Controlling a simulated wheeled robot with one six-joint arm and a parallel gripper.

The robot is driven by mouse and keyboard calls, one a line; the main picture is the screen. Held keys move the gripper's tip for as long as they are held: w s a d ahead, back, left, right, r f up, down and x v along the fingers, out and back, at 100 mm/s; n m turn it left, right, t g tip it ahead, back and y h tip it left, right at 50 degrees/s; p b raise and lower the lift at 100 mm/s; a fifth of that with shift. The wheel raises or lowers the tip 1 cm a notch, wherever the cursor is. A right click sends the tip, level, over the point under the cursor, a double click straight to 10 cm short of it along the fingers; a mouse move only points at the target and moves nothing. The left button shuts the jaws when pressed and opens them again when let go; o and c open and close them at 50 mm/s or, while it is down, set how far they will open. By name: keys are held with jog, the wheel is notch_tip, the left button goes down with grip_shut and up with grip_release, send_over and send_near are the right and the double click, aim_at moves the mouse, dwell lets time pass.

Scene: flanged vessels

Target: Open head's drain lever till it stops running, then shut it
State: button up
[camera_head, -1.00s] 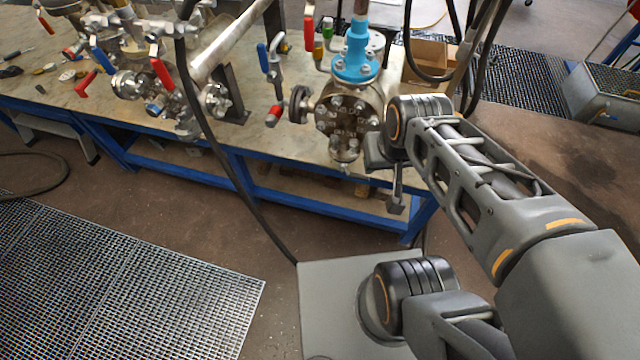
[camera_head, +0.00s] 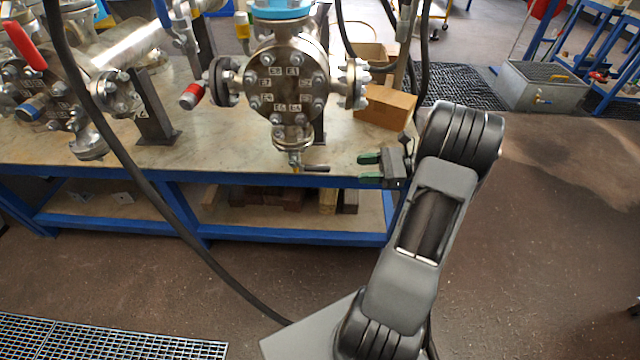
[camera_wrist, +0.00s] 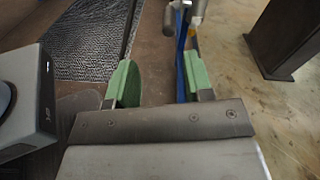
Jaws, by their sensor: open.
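The vessel head (camera_head: 288,80) is a round bolted steel flange with a blue collar on top, above the bench's front edge. Its drain valve (camera_head: 291,150) hangs below it, with a small dark drain lever (camera_head: 316,168) pointing right. My gripper (camera_head: 369,168) has green fingertips and is open and empty. It is right of the lever's tip, about level with it, with a visible gap. In the wrist view the fingers (camera_wrist: 160,80) are apart, and a metal piece (camera_wrist: 194,9) shows beyond the right finger; I cannot tell if it is the lever. No running liquid can be made out.
The bench top (camera_head: 222,140) has a blue front rail (camera_head: 260,181) just below the drain. A cardboard box (camera_head: 386,106) stands behind my gripper. A red-handled side valve (camera_head: 192,95) is left of the head. A black hose (camera_head: 140,175) crosses the left foreground.

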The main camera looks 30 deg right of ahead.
aim_at(320, 166)
jog(key=shift+m+t, duration=0.4)
jog(key=shift+t, duration=0.2)
jog(key=b+x, duration=0.1)
jog(key=x, duration=0.3)
jog(key=b+x, duration=0.1)
jog(key=x, duration=0.3)
jog(key=f+b+x, duration=0.1)
jog(key=x, duration=0.3)
jog(key=shift+w+d, duration=0.1)
jog(key=shift+w, duration=0.2)
grip_shut()
